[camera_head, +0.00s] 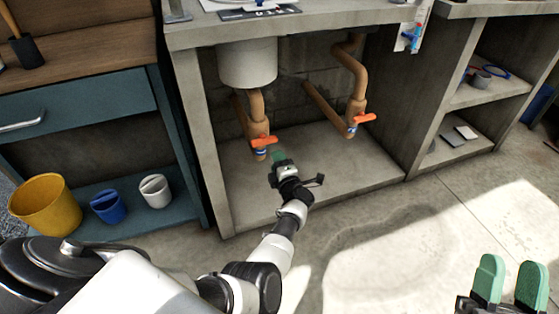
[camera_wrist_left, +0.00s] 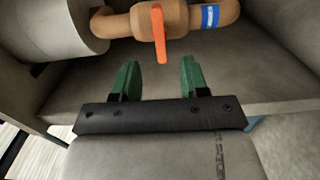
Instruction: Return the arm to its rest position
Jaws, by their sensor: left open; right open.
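My left arm reaches into the open bay under the counter. Its gripper (camera_head: 279,157) is in front of the left pipe's valve with the orange handle (camera_head: 265,142). In the left wrist view the green fingers of this gripper (camera_wrist_left: 157,80) are apart with nothing between them. The orange handle (camera_wrist_left: 160,35) stands ahead of the fingers, and I see no contact. My right gripper (camera_head: 508,280) is at the bottom right of the head view, with its green fingers apart and empty, above the floor.
A second valve (camera_head: 362,118) is on the right pipe. The bay's side walls (camera_head: 205,150) and counter (camera_head: 300,22) surround the left arm. Yellow (camera_head: 45,205), blue (camera_head: 108,206) and white (camera_head: 155,191) buckets stand at left. Floor at front right is clear.

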